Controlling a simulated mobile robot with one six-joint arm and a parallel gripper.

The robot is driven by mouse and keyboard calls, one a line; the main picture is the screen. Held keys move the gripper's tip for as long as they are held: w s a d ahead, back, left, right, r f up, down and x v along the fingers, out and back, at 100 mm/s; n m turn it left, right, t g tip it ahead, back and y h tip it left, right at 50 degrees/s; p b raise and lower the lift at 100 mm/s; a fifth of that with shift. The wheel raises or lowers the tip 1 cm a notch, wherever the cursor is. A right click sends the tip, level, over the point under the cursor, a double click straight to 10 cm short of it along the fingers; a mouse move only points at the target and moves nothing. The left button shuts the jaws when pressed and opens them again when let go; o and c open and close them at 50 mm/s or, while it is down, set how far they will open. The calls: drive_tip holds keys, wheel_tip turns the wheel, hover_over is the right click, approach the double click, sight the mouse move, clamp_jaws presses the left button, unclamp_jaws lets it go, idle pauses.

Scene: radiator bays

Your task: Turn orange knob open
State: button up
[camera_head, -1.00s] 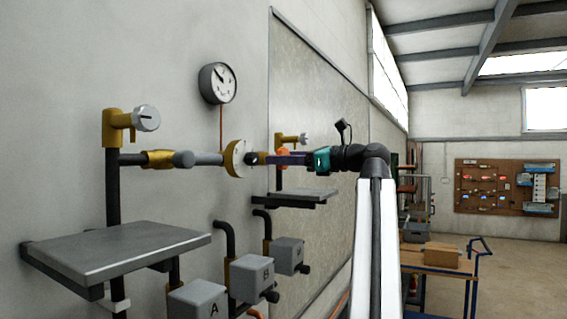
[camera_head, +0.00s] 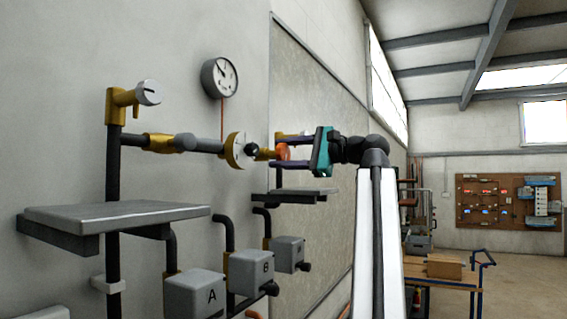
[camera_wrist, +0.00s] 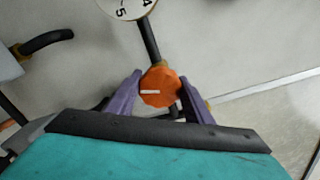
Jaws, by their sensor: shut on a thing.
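The orange knob (camera_head: 284,152) is on the pipework at the wall, right of a brass flange. In the wrist view the knob (camera_wrist: 160,90) faces me, with a short white mark lying almost level, left of its middle. My gripper (camera_head: 280,152) has its purple fingers on both sides of the knob, one above and one below in the head view. The wrist view shows the fingers of my gripper (camera_wrist: 161,80) left and right of the knob, shut on it. The fingers partly hide the knob's sides.
A grey shelf (camera_head: 115,214) stands at left, and a smaller shelf (camera_head: 300,192) lies below my gripper. A round gauge (camera_head: 220,77) is on the wall. Grey boxes, including box A (camera_head: 195,294), sit below. A trolley (camera_head: 440,280) stands at right on open floor.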

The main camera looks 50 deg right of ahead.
drive_tip(key=n+b, duration=0.3)
drive_tip(key=n, duration=0.1)
drive_tip(key=shift+f+n, duration=0.15)
drive_tip(key=shift+n, duration=0.15)
drive_tip(key=n+b, duration=0.1)
drive_tip(key=n, duration=0.3)
drive_tip(key=shift+b, duration=0.4)
drive_tip(key=n, duration=0.5)
drive_tip(key=shift+n, duration=0.3)
drive_tip(key=n, duration=0.6)
drive_tip(key=shift+d+f, duration=0.1)
drive_tip(key=n, duration=0.9)
drive_tip(key=shift+d+n+b, duration=0.1)
drive_tip(key=shift+n+b, duration=0.2)
drive_tip(key=n, duration=0.9)
drive_tip(key=shift+n, duration=0.4)
